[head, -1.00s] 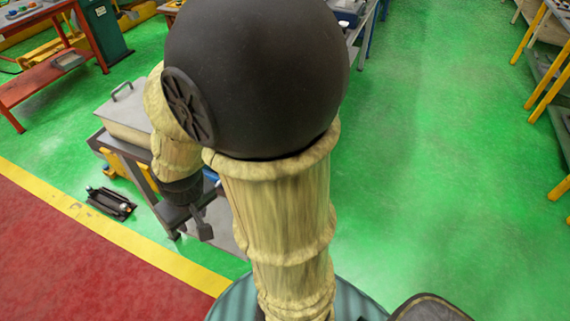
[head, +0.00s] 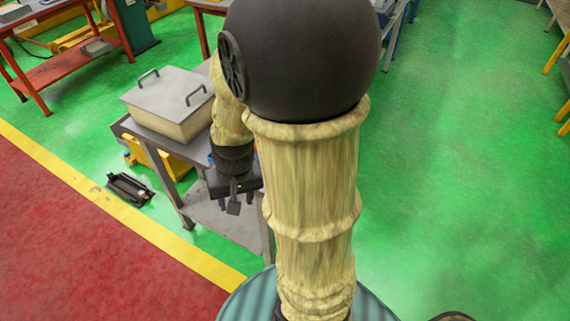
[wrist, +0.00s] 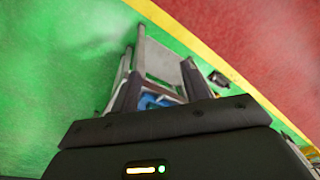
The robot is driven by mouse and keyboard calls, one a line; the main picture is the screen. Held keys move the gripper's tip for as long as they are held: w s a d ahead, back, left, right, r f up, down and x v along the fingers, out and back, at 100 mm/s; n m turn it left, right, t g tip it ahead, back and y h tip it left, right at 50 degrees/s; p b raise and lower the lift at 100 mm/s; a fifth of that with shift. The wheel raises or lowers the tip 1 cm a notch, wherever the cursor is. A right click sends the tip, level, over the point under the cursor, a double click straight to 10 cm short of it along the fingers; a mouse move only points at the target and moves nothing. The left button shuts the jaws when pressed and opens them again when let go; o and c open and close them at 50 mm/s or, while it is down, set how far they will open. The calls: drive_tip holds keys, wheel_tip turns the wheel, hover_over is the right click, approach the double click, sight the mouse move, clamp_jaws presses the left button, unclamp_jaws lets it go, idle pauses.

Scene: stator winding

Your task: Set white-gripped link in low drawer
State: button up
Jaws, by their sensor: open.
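I cannot make out a white-gripped link or a low drawer in either view. My gripper (head: 236,200) hangs pointing down in the head view, in front of the right side of a grey cart. In the wrist view my gripper (wrist: 160,88) has its two dark fingers spread apart. A blue item (wrist: 152,102) shows beyond and between the fingers, apparently on the cart; I cannot tell what it is. My own arm hides the cart's right end in the head view.
The grey cart has a lower shelf (head: 225,220) and carries a beige lidded box (head: 165,103) with two handles. A black tray-like item (head: 128,188) lies on the floor left of it. A red workbench (head: 75,65) stands at back left. Green floor on the right is open.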

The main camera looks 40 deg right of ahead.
drive_tip(key=w+d+f+m+t+y+b, duration=0.1)
drive_tip(key=d+f+m+y+b, duration=0.25)
drive_tip(key=d+m, duration=0.4)
drive_tip(key=d+f+m+t+y+b, duration=0.1)
drive_tip(key=d+f+m+y+b, duration=0.15)
drive_tip(key=d+f+m, duration=0.4)
drive_tip(key=s+d+m+t+h+b, duration=0.1)
drive_tip(key=s+d+m+t+b, duration=0.2)
drive_tip(key=d+m+t, duration=0.6)
drive_tip(key=d+m, duration=0.4)
drive_tip(key=d, duration=0.5)
drive_tip(key=shift+s+d+r+m+h, duration=0.25)
drive_tip(key=shift+s+r+m+h, duration=0.05)
drive_tip(key=shift+r, duration=0.1)
drive_tip(key=x, duration=1.2)
drive_tip(key=shift+w, duration=0.2)
drive_tip(key=shift+a+r, duration=0.1)
drive_tip(key=shift+a, duration=0.05)
